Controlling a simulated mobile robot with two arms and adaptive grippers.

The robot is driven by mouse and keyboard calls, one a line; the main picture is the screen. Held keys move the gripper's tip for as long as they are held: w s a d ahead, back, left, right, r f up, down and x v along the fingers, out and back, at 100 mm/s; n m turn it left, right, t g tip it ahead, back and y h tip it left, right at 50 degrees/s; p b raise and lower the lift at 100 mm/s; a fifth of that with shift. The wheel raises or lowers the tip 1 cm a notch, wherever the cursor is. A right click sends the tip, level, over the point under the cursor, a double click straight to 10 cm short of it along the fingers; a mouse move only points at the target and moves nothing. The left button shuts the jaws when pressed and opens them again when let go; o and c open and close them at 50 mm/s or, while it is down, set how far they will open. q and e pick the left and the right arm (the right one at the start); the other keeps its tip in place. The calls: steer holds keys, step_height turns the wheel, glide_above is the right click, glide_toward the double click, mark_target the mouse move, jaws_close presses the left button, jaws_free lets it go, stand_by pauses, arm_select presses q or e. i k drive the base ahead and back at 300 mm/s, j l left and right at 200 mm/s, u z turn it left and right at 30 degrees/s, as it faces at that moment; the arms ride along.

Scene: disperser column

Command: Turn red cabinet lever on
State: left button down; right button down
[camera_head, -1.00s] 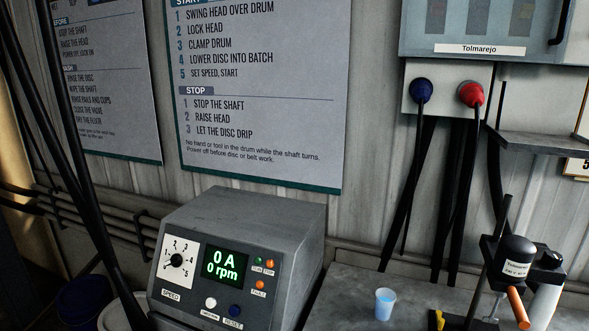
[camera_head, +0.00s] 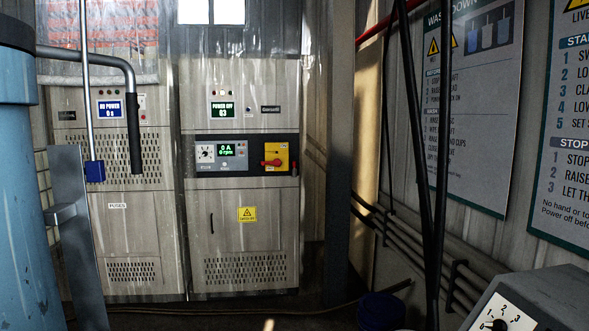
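The red lever (camera_head: 271,162) is on a yellow plate (camera_head: 281,152) at the right end of the dark control strip (camera_head: 247,138) on the right-hand grey cabinet (camera_head: 240,215). Its handle appears to lie level and point left. A green display (camera_head: 222,110) above it reads "POWER OFF 03". A small display (camera_head: 232,150) on the strip reads "0 A 0 rpm", beside a white dial (camera_head: 205,152). Neither of my grippers shows in the head view, and nothing touches the lever.
A second cabinet (camera_head: 118,220) on the left has a blue "NO POWER" display (camera_head: 109,109). A blue column (camera_head: 18,190) and grey metal panel (camera_head: 75,240) stand at the left front. A speed console (camera_head: 515,305) and blue bucket (camera_head: 380,310) are at the lower right. Cables hang right of centre.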

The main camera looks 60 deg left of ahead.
mark_target(277, 163)
steer(key=u, duration=2.5)
steer(key=i+u, duration=0.15)
steer(key=u, duration=0.7)
steer(key=i+l+u, duration=0.1)
steer(key=u, duration=0.3)
steer(key=l+u, duration=0.2)
steer(key=u, duration=0.15)
steer(key=i+l+u, duration=0.1)
steer(key=u, duration=0.25)
steer(key=l+u, duration=0.5)
steer(key=l, duration=0.6)
steer(key=k+l+u, duration=0.2)
steer(key=l, duration=0.55)
steer(key=i+l+u, duration=0.1)
steer(key=l+u, duration=0.15)
steer(key=l, duration=0.9)
steer(key=l+u, duration=0.3)
steer(key=l, duration=0.85)
steer(key=l+z, duration=0.2)
steer(key=l, duration=0.2)
steer(key=i+l+z, duration=0.2)
steer(key=l, duration=0.15)
steer(key=l+z, duration=0.2)
steer(key=l, duration=0.2)
steer(key=i+l+z, duration=0.2)
steer(key=l, duration=0.15)
steer(key=k, duration=0.05)
